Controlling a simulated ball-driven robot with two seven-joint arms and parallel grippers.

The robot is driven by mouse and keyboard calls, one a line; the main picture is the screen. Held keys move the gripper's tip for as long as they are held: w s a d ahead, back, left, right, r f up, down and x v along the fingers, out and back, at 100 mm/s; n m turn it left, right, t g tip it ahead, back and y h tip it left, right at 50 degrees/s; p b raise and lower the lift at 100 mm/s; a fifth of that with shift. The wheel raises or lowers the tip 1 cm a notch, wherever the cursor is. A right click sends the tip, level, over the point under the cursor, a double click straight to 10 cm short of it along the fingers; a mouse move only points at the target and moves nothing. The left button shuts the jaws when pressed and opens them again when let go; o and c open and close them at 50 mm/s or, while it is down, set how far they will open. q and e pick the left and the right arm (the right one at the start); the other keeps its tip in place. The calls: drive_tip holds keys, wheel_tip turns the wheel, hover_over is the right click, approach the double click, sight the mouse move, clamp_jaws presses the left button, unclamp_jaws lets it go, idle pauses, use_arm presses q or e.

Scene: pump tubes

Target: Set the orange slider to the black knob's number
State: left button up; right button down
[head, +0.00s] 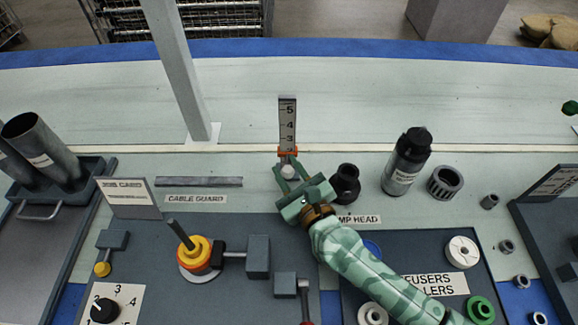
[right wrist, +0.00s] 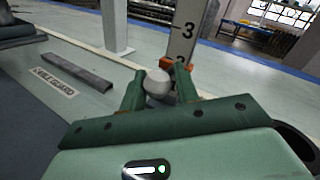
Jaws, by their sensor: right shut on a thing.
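The orange slider (head: 287,152) sits low on an upright number scale (head: 288,115), just below the 3. In the right wrist view the slider (right wrist: 177,64) is partly hidden behind its pale round grip (right wrist: 158,83). My right gripper (head: 289,172) is shut on that grip, with a finger on each side. The black knob (head: 104,311) sits on a white numbered dial plate (head: 130,293) at the bottom left of the head view. Its white mark points up and left, seemingly towards the 2. The dial's lower part is cut off. My left gripper is not in view.
A black round part (head: 345,184) stands close to the right of my gripper, with a black bottle (head: 407,160) beyond. A grey post (head: 183,75) rises behind to the left. A cable guard bar (head: 198,182) lies left. The table behind the scale is clear.

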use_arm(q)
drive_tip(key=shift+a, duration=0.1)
use_arm(e)
drive_tip(key=c, duration=1.2)
unclamp_jaws()
drive_tip(key=shift+s+a, duration=0.1)
drive_tip(key=shift+a, duration=0.15)
drive_tip(key=shift+o, duration=0.2)
drive_tip(key=shift+s+d, duration=0.2)
drive_tip(key=p+v, duration=0.1)
drive_tip(key=v, duration=1.3)
drive_tip(key=shift+s+d, duration=0.1)
drive_tip(key=shift+s, duration=0.2)
drive_tip(key=shift+s+d, duration=0.25)
drive_tip(key=shift+s, duration=0.25)
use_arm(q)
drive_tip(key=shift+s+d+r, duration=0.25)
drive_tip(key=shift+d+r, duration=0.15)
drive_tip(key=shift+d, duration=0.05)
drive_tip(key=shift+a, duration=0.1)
